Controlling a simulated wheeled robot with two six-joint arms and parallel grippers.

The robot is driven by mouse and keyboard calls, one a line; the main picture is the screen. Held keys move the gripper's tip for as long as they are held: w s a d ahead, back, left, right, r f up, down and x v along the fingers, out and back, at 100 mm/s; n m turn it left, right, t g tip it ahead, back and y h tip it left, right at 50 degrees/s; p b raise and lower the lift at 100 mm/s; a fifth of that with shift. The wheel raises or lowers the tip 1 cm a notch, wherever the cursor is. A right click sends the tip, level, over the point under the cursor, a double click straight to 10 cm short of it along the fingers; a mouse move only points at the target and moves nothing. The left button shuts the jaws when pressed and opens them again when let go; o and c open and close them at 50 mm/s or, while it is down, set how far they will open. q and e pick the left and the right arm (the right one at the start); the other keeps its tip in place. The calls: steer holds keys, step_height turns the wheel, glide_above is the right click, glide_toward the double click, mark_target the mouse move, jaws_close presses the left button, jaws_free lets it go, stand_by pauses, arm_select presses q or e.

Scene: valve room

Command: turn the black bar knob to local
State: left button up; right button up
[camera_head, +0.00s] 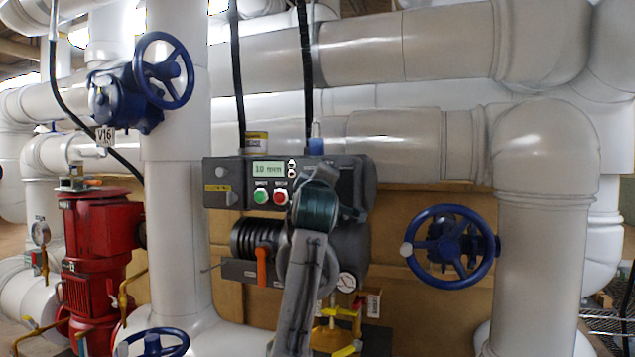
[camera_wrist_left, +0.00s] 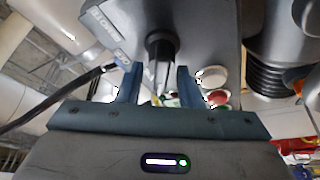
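The black bar knob (camera_wrist_left: 161,50) shows in the left wrist view as a dark round stub on the grey face of the control box, just beyond and between my finger tips. My left gripper (camera_wrist_left: 158,78) is open, with one finger on each side of the knob's line; I cannot tell whether either finger touches it. Where the knob's bar points is not clear. In the head view, the grey control box (camera_head: 227,172) is at the centre, and my left arm with its gripper (camera_head: 318,176) covers its right part, hiding the knob. My right gripper is not in view.
The box carries a lit display (camera_head: 268,169), a green button (camera_head: 260,197) and a red button (camera_head: 281,198). An orange lever (camera_head: 262,265) hangs below. Blue handwheels stand at left (camera_head: 165,70) and right (camera_head: 450,246). Large white pipes surround the box.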

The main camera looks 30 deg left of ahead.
arm_select(q)
steer(key=b+v, duration=0.4)
steer(key=v, duration=0.6)
steer(key=shift+s+d, duration=0.25)
steer(key=shift+s, duration=0.1)
steer(key=shift+f, duration=0.1)
